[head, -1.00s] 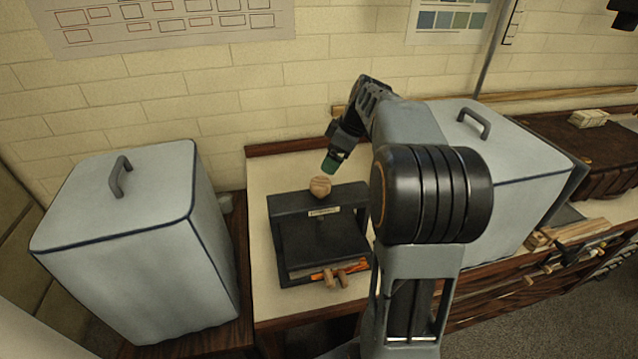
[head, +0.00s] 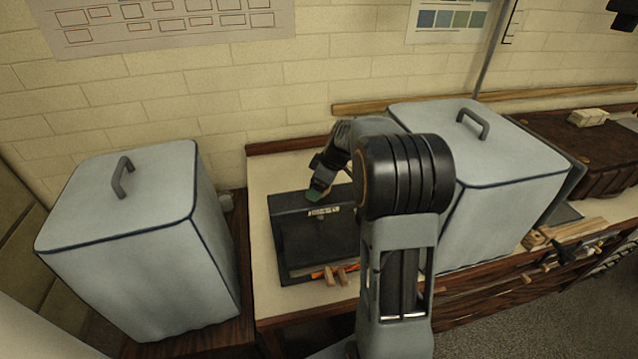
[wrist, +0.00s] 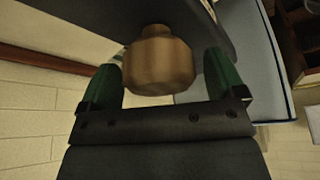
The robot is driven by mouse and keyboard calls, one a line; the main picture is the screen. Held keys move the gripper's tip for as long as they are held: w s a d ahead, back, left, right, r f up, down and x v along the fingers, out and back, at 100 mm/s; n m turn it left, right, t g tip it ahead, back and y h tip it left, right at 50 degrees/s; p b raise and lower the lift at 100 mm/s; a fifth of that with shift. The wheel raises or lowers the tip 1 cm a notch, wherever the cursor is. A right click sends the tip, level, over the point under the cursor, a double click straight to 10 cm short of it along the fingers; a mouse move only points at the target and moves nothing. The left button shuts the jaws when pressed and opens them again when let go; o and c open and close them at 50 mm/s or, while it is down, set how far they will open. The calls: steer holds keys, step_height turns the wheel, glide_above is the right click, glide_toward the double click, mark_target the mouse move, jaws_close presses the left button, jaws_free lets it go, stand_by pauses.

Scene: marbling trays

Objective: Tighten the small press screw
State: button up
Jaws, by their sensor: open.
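The small press (head: 300,243) is a black frame with a pale label on its top beam, standing on the light bench top. Its screw has a round wooden knob (wrist: 158,62), seen in the wrist view just ahead of and between my fingers. My gripper (wrist: 163,85) has two green fingers, spread apart, one on each side of the knob, with a gap visible at least on the left. In the head view my gripper (head: 316,194) is down at the press's top beam and hides the knob there.
A grey covered box (head: 140,240) stands left of the press, and another covered box (head: 500,150) stands close on the right, behind my arm. Wooden and orange-handled tools (head: 336,272) lie at the press's front edge. A brick wall is behind the bench.

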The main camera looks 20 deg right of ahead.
steer(key=shift+c, duration=0.5)
steer(key=c, duration=0.8)
steer(key=shift+c, duration=0.2)
steer(key=shift+f+m+b, duration=0.1)
steer(key=shift+m+b, duration=0.2)
steer(key=shift+b, duration=0.1)
steer(key=shift+m+t+h+b, duration=0.3)
steer(key=shift+m+t+b, duration=0.1)
steer(key=shift+m+b, duration=0.5)
steer(key=shift+d+m+t+h+b, duration=0.15)
steer(key=shift+m+h+b, duration=0.2)
steer(key=shift+m, duration=0.75)
steer(key=shift+m+t+h+b, duration=0.2)
steer(key=shift+m+h, duration=0.25)
steer(key=shift+m, duration=0.65)
steer(key=shift+w, duration=0.1)
steer(key=o, duration=0.9)
